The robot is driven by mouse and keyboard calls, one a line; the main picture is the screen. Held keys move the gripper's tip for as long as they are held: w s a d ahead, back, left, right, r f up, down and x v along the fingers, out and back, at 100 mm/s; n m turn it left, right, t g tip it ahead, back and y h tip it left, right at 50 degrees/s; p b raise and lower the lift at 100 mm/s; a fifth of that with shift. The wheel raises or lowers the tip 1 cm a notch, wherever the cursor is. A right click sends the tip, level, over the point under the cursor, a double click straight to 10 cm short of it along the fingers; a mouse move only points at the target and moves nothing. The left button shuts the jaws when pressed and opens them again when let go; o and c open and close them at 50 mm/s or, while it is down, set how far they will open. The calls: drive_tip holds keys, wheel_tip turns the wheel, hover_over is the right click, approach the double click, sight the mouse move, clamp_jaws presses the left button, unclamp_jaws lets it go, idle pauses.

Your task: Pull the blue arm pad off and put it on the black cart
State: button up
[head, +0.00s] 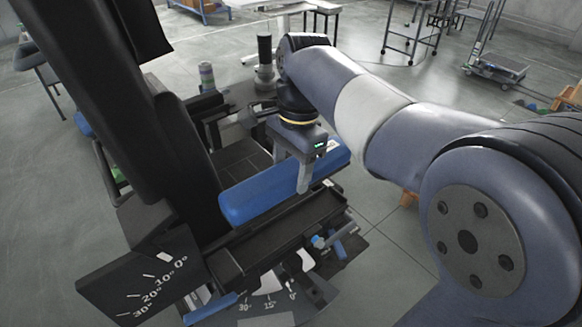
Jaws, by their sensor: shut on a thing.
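The blue arm pad (262,197) is a long blue bar lying lengthwise above a dark armrest tray on the near side of a black seat-like machine. My gripper (291,179) reaches down from above and is shut on the pad, right of its middle, with one finger in front of it. The other finger is mostly hidden behind the pad. The pad sits just over the dark armrest (285,228); I cannot tell whether they touch. A low dark cart (495,68) stands on the floor at the far right; I cannot tell if it is the black cart.
The machine's tall black backrest (110,75) rises left of the pad. A dark angle plate (145,280) juts out at the lower left. Wheeled frames (412,35) and an orange-brown crate (569,97) stand at the back right. Grey floor between is mostly open.

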sight(289, 168)
drive_tip(key=shift+r+p, duration=2.45)
drive_tip(key=shift+r, duration=0.1)
